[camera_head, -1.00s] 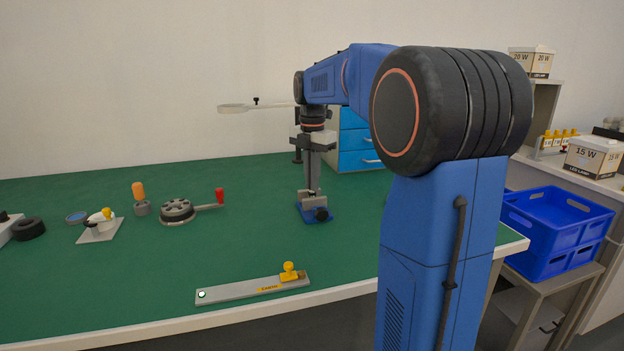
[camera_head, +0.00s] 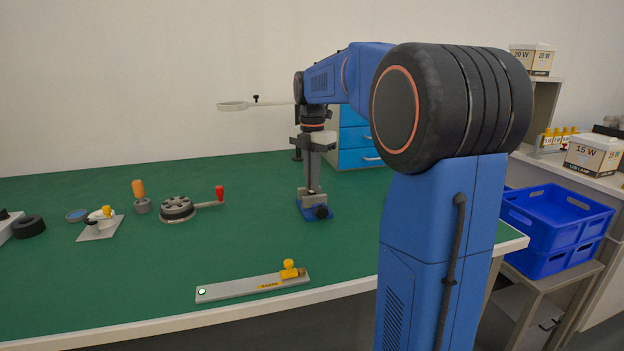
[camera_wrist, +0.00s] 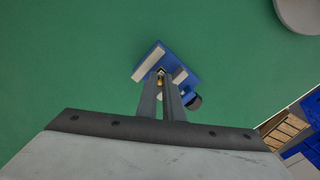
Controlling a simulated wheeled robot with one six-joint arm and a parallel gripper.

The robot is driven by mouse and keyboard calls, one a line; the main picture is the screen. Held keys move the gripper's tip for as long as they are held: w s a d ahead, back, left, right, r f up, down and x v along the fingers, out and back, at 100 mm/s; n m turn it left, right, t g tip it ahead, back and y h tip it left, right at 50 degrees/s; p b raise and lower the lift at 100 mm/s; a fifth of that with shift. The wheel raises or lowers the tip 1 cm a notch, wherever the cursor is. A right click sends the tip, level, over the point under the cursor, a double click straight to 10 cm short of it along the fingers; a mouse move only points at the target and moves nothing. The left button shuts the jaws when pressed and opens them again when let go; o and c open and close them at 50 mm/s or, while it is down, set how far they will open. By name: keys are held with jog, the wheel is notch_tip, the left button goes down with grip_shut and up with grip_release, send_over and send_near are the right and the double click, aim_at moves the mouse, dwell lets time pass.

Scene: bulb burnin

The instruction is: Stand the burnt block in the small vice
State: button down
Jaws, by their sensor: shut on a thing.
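The small vice (camera_head: 317,211) is blue with grey jaws and stands on the green bench; it also shows in the wrist view (camera_wrist: 152,66). My gripper (camera_head: 312,191) points down at the vice, its fingertips at the jaws. In the wrist view my gripper (camera_wrist: 161,86) is shut on a small yellowish-brown piece (camera_wrist: 159,84), seen as a sliver between the fingers. I take it for the burnt block; most of it is hidden. I cannot tell whether it touches the vice floor.
A grey bar (camera_head: 240,288) with a yellow knob lies at the front edge. Left are a round fixture with a red-handled lever (camera_head: 178,208), an orange-topped tool (camera_head: 139,192) and a plate (camera_head: 100,230). Blue drawers (camera_head: 358,140) stand behind. Bench around the vice is clear.

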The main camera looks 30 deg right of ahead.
jog(key=shift+f, duration=0.55)
dwell(0.7)
jog(key=c, duration=1.8)
grip_release()
jog(key=shift+r, duration=0.1)
jog(key=shift+w+r, duration=0.1)
jog(key=shift+r, duration=0.4)
jog(key=r, duration=1.6)
jog(key=shift+s+d+r, duration=0.1)
jog(key=shift+s+r, duration=0.05)
jog(key=shift+s, duration=0.05)
